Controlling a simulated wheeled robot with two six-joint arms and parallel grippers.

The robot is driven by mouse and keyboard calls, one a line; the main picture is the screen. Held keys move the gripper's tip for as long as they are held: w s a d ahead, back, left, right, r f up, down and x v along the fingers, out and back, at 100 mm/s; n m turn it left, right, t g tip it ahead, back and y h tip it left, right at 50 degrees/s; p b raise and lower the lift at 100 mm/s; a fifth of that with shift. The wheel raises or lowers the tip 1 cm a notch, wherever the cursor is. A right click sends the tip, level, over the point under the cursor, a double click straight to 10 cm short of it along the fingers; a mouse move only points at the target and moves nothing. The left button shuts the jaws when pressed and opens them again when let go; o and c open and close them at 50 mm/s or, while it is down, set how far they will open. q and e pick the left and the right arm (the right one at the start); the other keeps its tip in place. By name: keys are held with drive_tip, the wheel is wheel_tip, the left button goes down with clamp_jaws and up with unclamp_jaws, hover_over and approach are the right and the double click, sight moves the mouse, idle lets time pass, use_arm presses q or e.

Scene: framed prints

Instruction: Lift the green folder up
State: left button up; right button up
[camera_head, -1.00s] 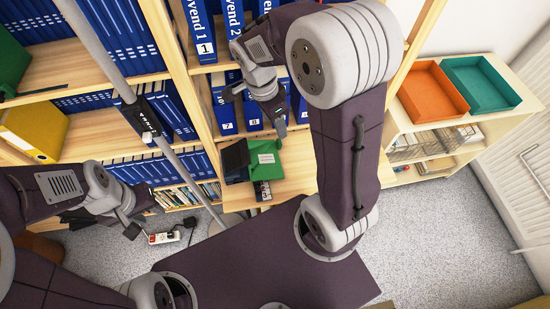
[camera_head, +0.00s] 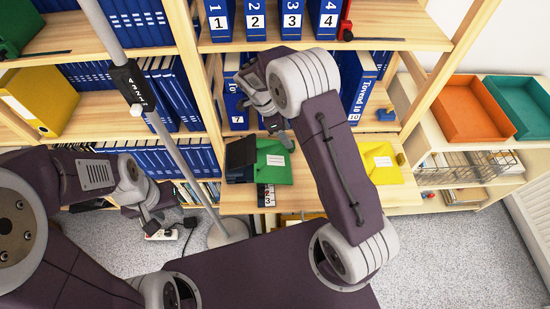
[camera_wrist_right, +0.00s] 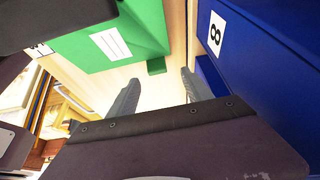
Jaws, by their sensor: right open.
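The green folder (camera_head: 275,162), with a white label, is on the wooden desk board below the blue binders. In the right wrist view the green folder (camera_wrist_right: 120,42) fills the upper middle. My right gripper (camera_head: 264,122) is open and empty, above and behind the folder in the head view. Contact cannot be told. My left gripper (camera_head: 150,218) hangs low at the left, away from the folder; its jaw opening is unclear.
A black object (camera_head: 241,160) sits against the folder's left side and a yellow folder (camera_head: 384,163) lies to the right. Blue binders (camera_head: 357,97) stand close behind; one numbered 8 (camera_wrist_right: 262,60) is beside the right gripper. An orange tray (camera_head: 470,107) is at right.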

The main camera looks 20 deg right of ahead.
drive_tip(key=x, duration=0.4)
drive_tip(key=shift+s+a+f, duration=0.15)
drive_tip(key=shift+s+f, duration=0.1)
drive_tip(key=shift+f, duration=0.25)
drive_tip(key=c, duration=0.4)
clamp_jaws()
drive_tip(key=shift+r, duration=0.1)
drive_tip(key=r, duration=0.3)
drive_tip(key=s+r, duration=0.1)
drive_tip(key=shift+d+r, duration=0.35)
drive_tip(key=shift+r, duration=0.05)
drive_tip(key=s+d+r, duration=0.4)
drive_tip(key=s+r, duration=0.2)
drive_tip(key=s, duration=0.3)
drive_tip(key=shift+s+d, duration=0.25)
drive_tip(key=shift+d, duration=0.1)
